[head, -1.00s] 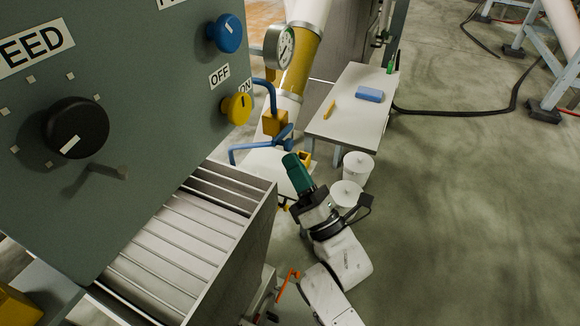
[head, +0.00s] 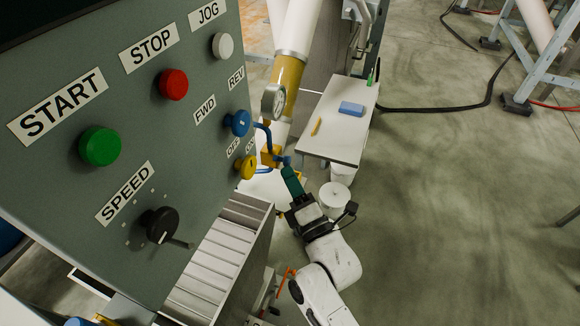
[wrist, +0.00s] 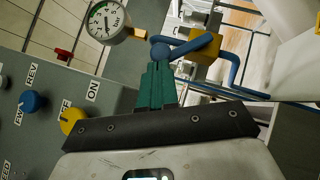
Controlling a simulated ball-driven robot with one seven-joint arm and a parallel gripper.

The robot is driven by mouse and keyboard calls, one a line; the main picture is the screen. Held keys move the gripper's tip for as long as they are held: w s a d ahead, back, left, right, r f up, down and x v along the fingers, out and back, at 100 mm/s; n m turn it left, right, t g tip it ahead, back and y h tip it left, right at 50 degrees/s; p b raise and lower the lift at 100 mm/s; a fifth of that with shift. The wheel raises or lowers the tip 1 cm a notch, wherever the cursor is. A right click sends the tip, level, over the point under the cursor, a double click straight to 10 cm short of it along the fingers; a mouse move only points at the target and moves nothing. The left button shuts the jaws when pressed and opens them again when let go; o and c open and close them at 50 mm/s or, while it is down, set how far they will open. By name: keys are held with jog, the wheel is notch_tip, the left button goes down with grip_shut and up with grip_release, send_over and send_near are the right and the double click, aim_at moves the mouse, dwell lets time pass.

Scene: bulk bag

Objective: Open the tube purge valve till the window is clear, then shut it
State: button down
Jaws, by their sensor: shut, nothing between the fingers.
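My gripper (head: 287,169) has green fingers, shut and empty; in the wrist view the fingertips (wrist: 158,66) point at the blue ball end of a lever. This blue lever (wrist: 192,46) runs to a yellow-orange valve block (wrist: 206,44), which also shows beside the tube in the head view (head: 267,158). The fingertips are just short of the ball or against it; I cannot tell which. The sloping white tube has a yellow section (head: 286,74), perhaps the window; I cannot tell whether it is clear. A round pressure gauge (head: 274,102) sits beside it.
A grey control panel (head: 120,180) with buttons and knobs stands close on the left. A slatted conveyor (head: 225,250) lies below it. A white table (head: 340,140) with a blue block (head: 351,108) and white buckets (head: 334,196) are right of the gripper. Open floor lies further right.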

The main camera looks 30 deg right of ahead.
jog(key=w+d+r+m+g+p, duration=0.1)
jog(key=w+d+r+m+p, duration=0.1)
jog(key=p, duration=0.5)
jog(key=shift+w+d+r+g+h+p, duration=0.35)
jog(key=shift+d+r, duration=0.5)
jog(key=shift+r, duration=0.45)
